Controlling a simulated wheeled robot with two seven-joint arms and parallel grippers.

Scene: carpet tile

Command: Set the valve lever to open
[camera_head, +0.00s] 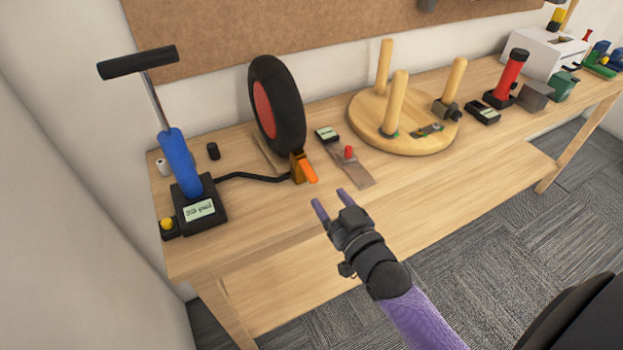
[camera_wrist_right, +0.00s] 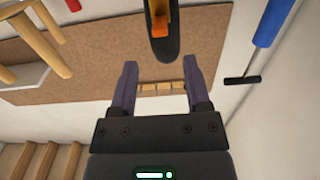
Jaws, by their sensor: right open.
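The orange valve lever (camera_head: 308,171) sits on a small brass-coloured valve head (camera_head: 297,168) at the foot of the black wheel (camera_head: 276,104). A black hose (camera_head: 250,176) runs from the valve to the blue pump (camera_head: 181,165). My right gripper (camera_head: 330,202) is open and empty, in front of the lever and apart from it. In the right wrist view its two fingers (camera_wrist_right: 160,82) are spread with nothing between them. The lever (camera_wrist_right: 161,22) shows there at the top, beyond the fingertips. My left gripper is not in view.
A small plate with a red knob (camera_head: 349,153) lies right of the lever. A round wooden piece with upright legs (camera_head: 420,138) stands further right. A red torch-like tool (camera_head: 509,77) is beyond it. The front of the wooden bench (camera_head: 262,228) is clear.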

